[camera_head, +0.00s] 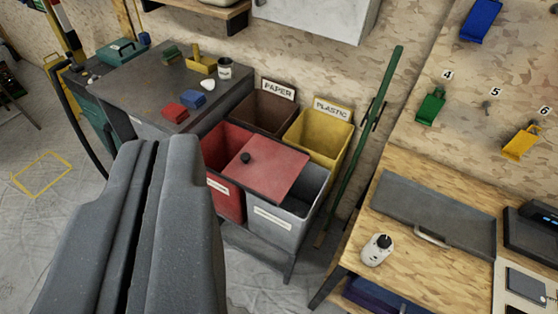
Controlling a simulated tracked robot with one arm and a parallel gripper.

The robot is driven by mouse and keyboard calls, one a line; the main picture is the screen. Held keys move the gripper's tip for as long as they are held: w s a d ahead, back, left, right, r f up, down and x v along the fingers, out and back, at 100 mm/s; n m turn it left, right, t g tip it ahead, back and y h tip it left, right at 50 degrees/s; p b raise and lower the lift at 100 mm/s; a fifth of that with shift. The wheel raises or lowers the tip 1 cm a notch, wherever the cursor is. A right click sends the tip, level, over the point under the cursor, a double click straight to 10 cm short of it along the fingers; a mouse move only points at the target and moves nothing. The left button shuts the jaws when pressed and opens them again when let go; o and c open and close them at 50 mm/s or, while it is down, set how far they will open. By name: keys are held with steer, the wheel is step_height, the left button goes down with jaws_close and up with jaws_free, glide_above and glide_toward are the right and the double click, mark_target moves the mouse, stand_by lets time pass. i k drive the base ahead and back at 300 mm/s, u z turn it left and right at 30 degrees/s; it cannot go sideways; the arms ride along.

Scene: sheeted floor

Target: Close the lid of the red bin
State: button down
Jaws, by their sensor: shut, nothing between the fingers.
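The red bin (226,202) stands in a group of four bins near the middle of the view, with part of its mouth uncovered at the left. Its flat red lid (275,170) carries a black knob (245,157). The lid lies over the right part of the red bin and reaches across the grey bin (272,216) to the right. My gripper (156,143) fills the lower left foreground. Its fingers are together and empty, and they appear left of the bins. They hide the floor and part of the stand there.
The brown paper bin (263,112) and yellow plastic bin (318,132) stand behind. A dark worktop (150,90) with small blocks and a cup is at the left. A green-handled broom (365,130) leans right of the bins. A wooden table (395,268) holds a white bottle (376,250).

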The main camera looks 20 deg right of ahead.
mark_target(267, 166)
steer(key=z, duration=0.25)
steer(key=i, duration=1)
steer(key=u, duration=0.05)
